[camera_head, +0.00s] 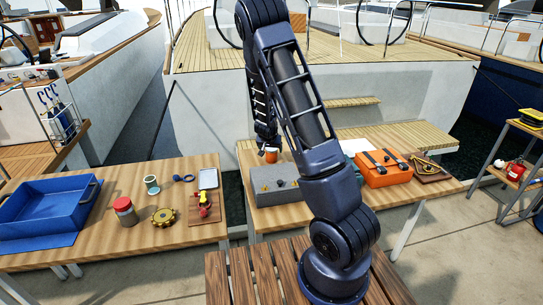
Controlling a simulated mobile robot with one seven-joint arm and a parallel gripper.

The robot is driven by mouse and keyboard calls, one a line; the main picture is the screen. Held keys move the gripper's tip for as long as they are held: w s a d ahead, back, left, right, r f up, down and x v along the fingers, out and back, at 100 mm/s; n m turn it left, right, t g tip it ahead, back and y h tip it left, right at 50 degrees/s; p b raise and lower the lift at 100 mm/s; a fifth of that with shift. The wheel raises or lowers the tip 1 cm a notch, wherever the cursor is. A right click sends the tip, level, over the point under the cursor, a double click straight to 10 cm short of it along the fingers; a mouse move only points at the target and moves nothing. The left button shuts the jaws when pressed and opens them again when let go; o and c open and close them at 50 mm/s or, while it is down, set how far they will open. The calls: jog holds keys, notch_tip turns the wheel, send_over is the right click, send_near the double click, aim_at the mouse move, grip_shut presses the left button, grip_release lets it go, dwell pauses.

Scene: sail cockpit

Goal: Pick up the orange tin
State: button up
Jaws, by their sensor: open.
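The orange tin (271,155) stands behind the grey foam block, near the back left of the middle table. It is small in this view, and its upper part is close to or overlapped by my gripper. My gripper (267,146) points down over the tin and is open. The single view does not show whether the fingers are around the tin or just above it, or whether they touch it.
The grey foam block (268,186) lies in front of the tin. An orange case (383,170) lies to the right. The left table holds a blue bin (35,222), a red-lidded jar (125,212) and a yellow gear (163,216). A gap separates the tables.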

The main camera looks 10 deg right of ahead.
jog(key=shift+x, duration=2.5)
jog(key=shift+s+d, duration=0.1)
jog(key=c, duration=1.1)
jog(key=shift+r, duration=0.1)
